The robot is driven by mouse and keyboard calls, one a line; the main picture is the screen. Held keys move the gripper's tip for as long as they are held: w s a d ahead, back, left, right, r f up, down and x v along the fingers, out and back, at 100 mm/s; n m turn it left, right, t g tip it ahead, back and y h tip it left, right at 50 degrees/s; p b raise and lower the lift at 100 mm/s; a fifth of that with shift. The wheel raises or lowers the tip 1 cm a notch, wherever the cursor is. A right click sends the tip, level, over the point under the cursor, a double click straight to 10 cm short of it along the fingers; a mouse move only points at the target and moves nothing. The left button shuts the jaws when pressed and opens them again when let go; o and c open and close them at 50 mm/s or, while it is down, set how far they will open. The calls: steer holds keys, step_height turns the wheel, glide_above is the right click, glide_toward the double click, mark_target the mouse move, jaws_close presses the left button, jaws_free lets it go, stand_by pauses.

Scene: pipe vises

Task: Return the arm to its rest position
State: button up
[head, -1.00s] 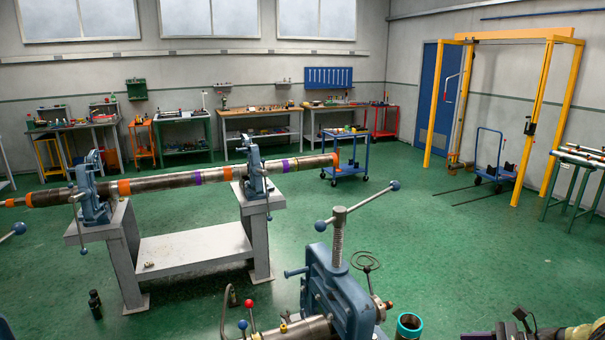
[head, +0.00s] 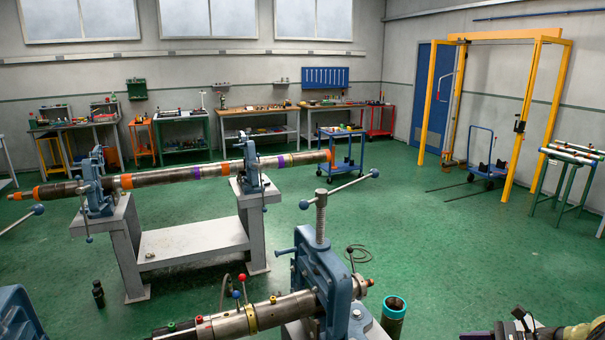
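A dark part of my own arm (head: 535,331) shows at the bottom right edge of the head view, with a cable and a yellow-green patch. It is cut off by the frame. My gripper's fingers do not show, so I cannot see whether they hold anything. A blue pipe vise (head: 322,272) stands in the near foreground, left of my arm, with a steel tool (head: 228,325) in it. A dark cylinder with a teal rim (head: 394,313) stands between this vise and my arm.
A long banded pipe (head: 150,178) rests in two blue vises on a grey stand (head: 195,242). A blue cart (head: 342,160), workbenches and a yellow gantry (head: 530,120) stand farther back. Green floor (head: 440,240) is clear at the middle right.

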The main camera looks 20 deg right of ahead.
steer(key=w+a+r+n+g+h, duration=0.1)
steer(key=w+a+n+g, duration=0.2)
steer(key=a, duration=0.5)
steer(key=w+a+n+g+h, duration=0.1)
steer(key=a+n+g+h, duration=0.15)
steer(key=a+n, duration=0.35)
steer(key=w+a+r+n+g, duration=0.1)
steer(key=w+a+n+g, duration=0.15)
steer(key=a, duration=0.65)
steer(key=s+a+r+n+h, duration=0.2)
steer(key=s+a+n+h, duration=0.1)
steer(key=a+n, duration=0.4)
steer(key=s+a+r+n+t+h, duration=0.1)
steer(key=s+a+r+n+h, duration=0.1)
steer(key=s+a+n, duration=0.3)
steer(key=a+n+h, duration=0.1)
steer(key=a+n, duration=0.2)
steer(key=a, duration=0.3)
steer(key=shift+a+r, duration=0.15)
steer(key=shift+a, duration=0.05)
